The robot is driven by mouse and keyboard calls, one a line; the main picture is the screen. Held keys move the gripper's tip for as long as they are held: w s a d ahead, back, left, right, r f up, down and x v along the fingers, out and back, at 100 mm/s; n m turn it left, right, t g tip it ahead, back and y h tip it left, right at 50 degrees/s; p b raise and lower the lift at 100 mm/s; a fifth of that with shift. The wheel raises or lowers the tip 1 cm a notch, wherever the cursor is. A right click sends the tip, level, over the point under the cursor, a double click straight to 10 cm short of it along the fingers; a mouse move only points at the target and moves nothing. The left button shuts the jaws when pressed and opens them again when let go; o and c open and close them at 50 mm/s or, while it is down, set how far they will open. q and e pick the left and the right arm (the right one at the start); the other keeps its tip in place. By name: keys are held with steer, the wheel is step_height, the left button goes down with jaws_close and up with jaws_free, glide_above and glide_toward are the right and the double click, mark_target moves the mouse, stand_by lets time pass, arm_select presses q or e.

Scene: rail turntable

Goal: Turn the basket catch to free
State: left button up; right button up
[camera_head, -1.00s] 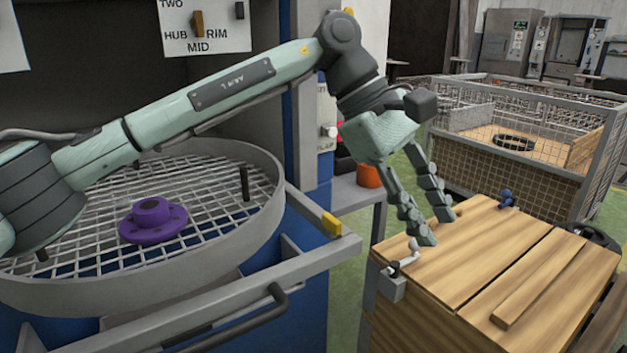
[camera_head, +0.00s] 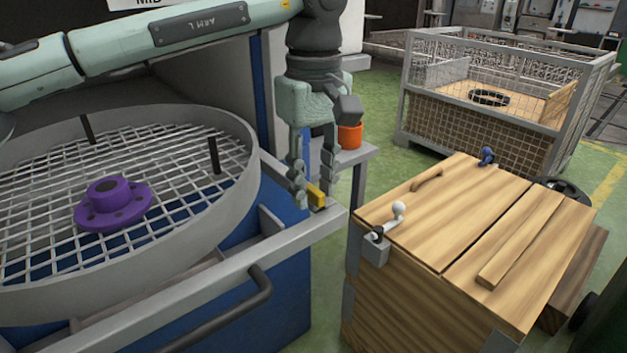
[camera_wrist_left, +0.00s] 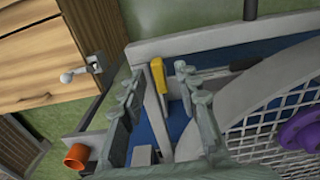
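The round wire-mesh basket (camera_head: 235,193) stands at the left with a grey rim. A yellow catch (camera_head: 316,195) sits on the grey front rail beside the basket, at the rail's right end. It also shows in the left wrist view (camera_wrist_left: 157,78) as a yellow bar. My left gripper (camera_head: 313,200) points down at the catch. Its fingers (camera_wrist_left: 157,70) are apart, one on each side of the yellow bar in the wrist view. I cannot tell whether either finger touches it. My right gripper is not in view.
A purple flanged hub (camera_head: 113,203) lies on the basket mesh. A dark handle (camera_head: 225,310) juts from the blue cabinet's front. A wooden crate (camera_head: 415,235) with a white-knobbed lever (camera_head: 397,210) stands to the right. An orange cup (camera_head: 350,136) sits on a grey stand behind my gripper.

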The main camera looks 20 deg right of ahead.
arm_select(q)
jaws_close()
